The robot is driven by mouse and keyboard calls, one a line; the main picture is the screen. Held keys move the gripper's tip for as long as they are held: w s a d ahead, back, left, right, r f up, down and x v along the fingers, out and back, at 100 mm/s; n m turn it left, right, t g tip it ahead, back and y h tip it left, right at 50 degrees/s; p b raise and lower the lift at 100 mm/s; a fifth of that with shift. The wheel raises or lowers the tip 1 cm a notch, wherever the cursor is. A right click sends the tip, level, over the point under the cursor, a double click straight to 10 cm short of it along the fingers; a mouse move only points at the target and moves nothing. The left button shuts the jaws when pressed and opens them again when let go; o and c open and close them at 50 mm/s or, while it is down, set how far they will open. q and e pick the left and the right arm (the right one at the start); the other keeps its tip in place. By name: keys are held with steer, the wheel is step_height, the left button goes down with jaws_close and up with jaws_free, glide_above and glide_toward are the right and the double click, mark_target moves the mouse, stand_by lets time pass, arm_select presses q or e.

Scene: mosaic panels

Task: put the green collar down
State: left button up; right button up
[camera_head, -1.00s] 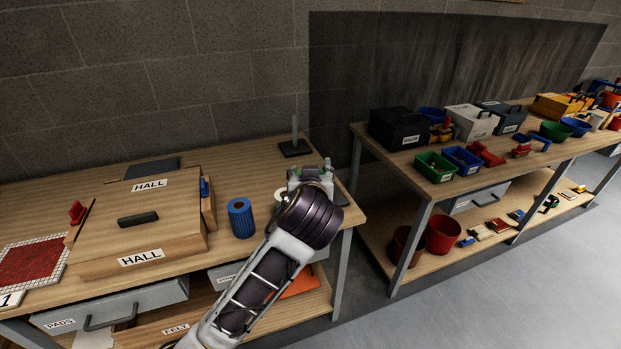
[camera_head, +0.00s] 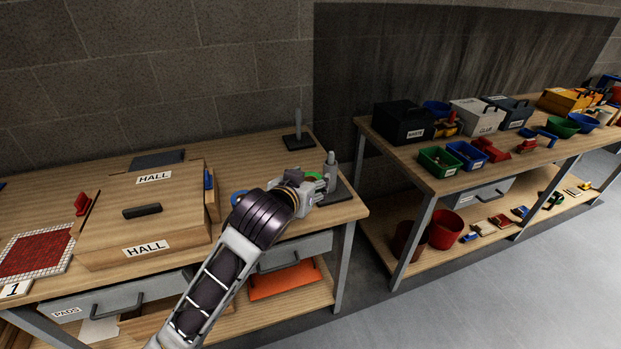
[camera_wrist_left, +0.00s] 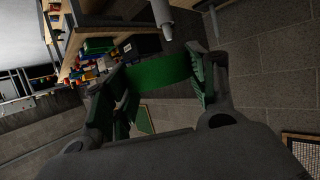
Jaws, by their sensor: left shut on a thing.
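My left gripper (camera_head: 316,185) is shut on the green collar (camera_head: 313,175) above the right end of the near bench. In the left wrist view the green collar (camera_wrist_left: 162,71) shows as a curved band between the fingers of the left gripper (camera_wrist_left: 155,85). In the head view my gripper hides most of the collar. A short grey post (camera_head: 331,168) on a dark base (camera_head: 339,192) stands just right of the gripper. I cannot tell whether the collar touches it. The right gripper is not in view.
A thin post on a dark base (camera_head: 298,142) stands at the bench's back edge. A large wooden box labelled HALL (camera_head: 142,228) fills the left middle. A blue cylinder (camera_head: 238,197) is mostly hidden behind my arm. A second bench with bins (camera_head: 437,161) stands at the right.

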arm_select(q)
steer(key=s+a+f+m+g+h, duration=0.1)
steer(key=a+f+m+g+h, duration=0.2)
steer(key=f+m+g+h, duration=0.3)
steer(key=shift+s+m+g+h, duration=0.4)
steer(key=shift+m+h, duration=0.4)
steer(key=shift+m, duration=0.7)
stand_by(0.6)
steer(key=shift+f, duration=0.15)
steer(key=shift+s+a+f+m+g+h, duration=0.2)
steer(key=shift+f+m+g, duration=0.25)
steer(key=shift+m+g, duration=0.35)
steer(key=shift+s+a+f+m+g+h, duration=0.1)
steer(key=shift+a+f+m+g+h, duration=0.25)
steer(key=shift+m+g, duration=0.4)
steer(key=shift+s+a+f+m+g+h, duration=0.15)
steer(key=shift+f+m+g+h, duration=0.1)
steer(key=shift+f+m+g, duration=0.5)
steer(key=shift+r, duration=0.2)
steer(key=shift+f, duration=0.15)
